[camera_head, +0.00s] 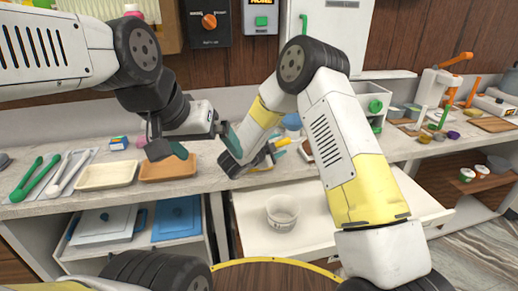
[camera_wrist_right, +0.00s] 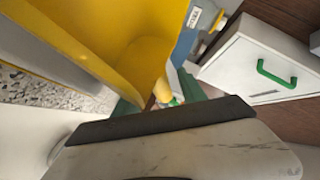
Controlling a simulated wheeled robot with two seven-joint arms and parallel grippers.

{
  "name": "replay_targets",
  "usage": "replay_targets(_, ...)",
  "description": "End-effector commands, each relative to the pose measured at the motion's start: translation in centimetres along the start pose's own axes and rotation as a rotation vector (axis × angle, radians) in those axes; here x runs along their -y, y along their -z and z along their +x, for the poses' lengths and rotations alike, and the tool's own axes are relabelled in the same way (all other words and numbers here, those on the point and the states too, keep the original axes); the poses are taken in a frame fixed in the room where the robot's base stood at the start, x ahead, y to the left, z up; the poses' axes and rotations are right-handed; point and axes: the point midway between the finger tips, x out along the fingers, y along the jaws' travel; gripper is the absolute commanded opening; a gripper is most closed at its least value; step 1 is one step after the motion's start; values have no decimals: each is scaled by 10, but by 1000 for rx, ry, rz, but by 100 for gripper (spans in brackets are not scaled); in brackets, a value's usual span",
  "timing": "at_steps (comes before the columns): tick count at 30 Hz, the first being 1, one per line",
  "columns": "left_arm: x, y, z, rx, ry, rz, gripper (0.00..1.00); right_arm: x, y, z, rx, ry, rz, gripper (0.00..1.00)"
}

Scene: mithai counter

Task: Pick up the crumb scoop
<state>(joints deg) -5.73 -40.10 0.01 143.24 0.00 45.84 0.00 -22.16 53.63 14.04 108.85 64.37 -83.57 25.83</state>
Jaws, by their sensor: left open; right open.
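A large yellow thing, which looks like the crumb scoop (camera_wrist_right: 112,32), fills the upper left of the right wrist view. Its rounded yellow handle-like part (camera_wrist_right: 158,85) shows between the green-tipped fingers of my right gripper (camera_wrist_right: 160,98). The fingers are apart; I cannot tell whether they touch it. In the head view my right gripper (camera_head: 236,150) is low over the counter's middle, and my own arm hides much of what lies there. A bit of yellow (camera_head: 282,142) shows behind it.
A cream tray (camera_head: 106,176) and a brown tray (camera_head: 168,169) lie on the counter, with green-handled and pale tongs (camera_head: 37,178) at the left. A white cup (camera_head: 282,212) stands on a lower shelf. A white drawer box (camera_wrist_right: 262,62) is at right in the wrist view.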

Motion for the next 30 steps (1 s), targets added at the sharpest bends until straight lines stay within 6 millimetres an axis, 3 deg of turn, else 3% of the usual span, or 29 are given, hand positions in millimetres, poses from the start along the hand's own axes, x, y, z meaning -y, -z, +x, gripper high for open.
replay_targets(5, 0, 0, 0, 0, 0, 0, 100, 0, 0, 0, 0, 0, 0, 49)
replay_targets(13, 0, 0, 0, 0, 0, 0, 100, 0, 0, 0, 0, 0, 0, 0)
replay_targets(30, 0, 0, 0, 0, 0, 0, 100, 7, 7, 8, 0, 0, 1, 0)
